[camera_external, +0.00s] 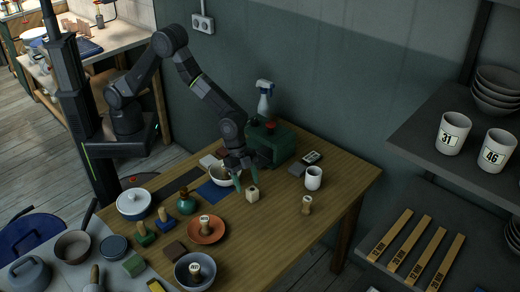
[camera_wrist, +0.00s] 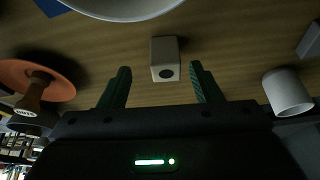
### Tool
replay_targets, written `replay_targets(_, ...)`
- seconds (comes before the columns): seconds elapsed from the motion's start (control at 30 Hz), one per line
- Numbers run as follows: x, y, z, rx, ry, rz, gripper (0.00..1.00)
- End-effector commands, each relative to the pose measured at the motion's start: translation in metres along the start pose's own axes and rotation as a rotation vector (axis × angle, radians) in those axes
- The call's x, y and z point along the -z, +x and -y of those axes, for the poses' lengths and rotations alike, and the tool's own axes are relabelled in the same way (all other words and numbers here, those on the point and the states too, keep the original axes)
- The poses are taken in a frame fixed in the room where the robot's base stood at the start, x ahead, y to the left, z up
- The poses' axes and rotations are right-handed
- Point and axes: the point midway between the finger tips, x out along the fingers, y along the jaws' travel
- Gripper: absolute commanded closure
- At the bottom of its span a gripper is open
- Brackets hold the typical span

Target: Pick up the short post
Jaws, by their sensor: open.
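A short pale wooden post (camera_external: 252,194), square with a dark round spot on its end, stands on the wooden table (camera_external: 285,240). In the wrist view the post (camera_wrist: 165,52) lies in line with the gap between my green fingers, just beyond their tips. My gripper (camera_external: 246,178) is open and empty, just above and beside the post. In the wrist view my gripper (camera_wrist: 161,80) shows a wide gap between its fingers. They do not appear to touch the post.
A white bowl (camera_external: 226,177) is close behind my gripper. An orange saucer (camera_external: 189,232) bearing a wooden stamp (camera_external: 205,224) is to the left. A green box (camera_external: 272,146) is behind.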

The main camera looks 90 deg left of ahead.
Motion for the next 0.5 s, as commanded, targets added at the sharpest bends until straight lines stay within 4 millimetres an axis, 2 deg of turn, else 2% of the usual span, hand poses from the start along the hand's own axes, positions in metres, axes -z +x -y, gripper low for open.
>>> replay_targets(0.3,0.001,0.038,0.007,0.000,0.000,0.002,0.42)
replay_targets(0.5,0.001,0.048,0.007,0.001,0.000,0.001,0.42)
